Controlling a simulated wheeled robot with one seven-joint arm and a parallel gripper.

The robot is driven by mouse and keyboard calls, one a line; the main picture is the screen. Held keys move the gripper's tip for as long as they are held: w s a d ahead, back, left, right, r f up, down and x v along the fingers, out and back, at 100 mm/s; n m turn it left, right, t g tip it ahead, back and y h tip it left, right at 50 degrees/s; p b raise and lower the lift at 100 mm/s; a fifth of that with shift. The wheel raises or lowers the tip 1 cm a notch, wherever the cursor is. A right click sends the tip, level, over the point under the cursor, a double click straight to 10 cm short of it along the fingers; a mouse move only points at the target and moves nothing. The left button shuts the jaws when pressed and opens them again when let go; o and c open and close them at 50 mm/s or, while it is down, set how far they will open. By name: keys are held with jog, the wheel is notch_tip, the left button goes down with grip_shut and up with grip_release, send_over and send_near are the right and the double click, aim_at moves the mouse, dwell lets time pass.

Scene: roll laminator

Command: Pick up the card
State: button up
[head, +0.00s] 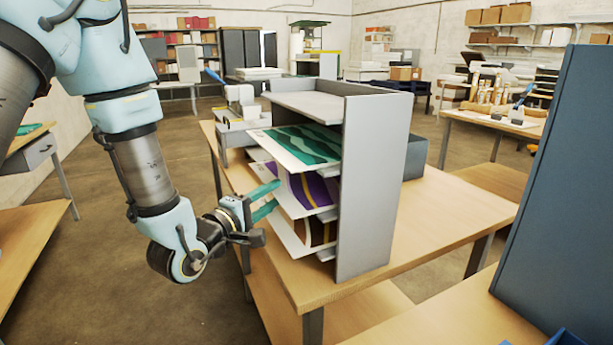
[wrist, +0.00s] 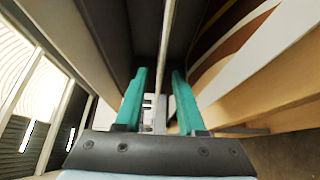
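A grey open rack (head: 372,185) holds three patterned cards in its stacked slots, their ends sticking out to the left. The top card (head: 292,147) is green and white, the middle card (head: 308,190) purple and white, the lowest card (head: 318,234) brown and white. My gripper (head: 264,201) is at the protruding ends, its teal fingers spread. In the wrist view, one thin card edge (wrist: 166,50), apparently the purple card's, runs between the open fingers (wrist: 158,100), with a gap on either side. The brown card (wrist: 232,40) lies outside the right finger.
The rack stands on a wooden table (head: 440,210). A small white machine (head: 240,105) is behind it on the left. A tall dark blue panel (head: 565,200) rises at the right. Open floor (head: 110,280) lies left of the table.

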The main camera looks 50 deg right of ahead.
jog(key=shift+w+d+p, duration=0.15)
jog(key=shift+d, duration=0.5)
jog(key=shift+w+d+p, duration=0.15)
jog(key=shift+d, duration=0.5)
jog(key=shift+c, duration=0.4)
grip_shut()
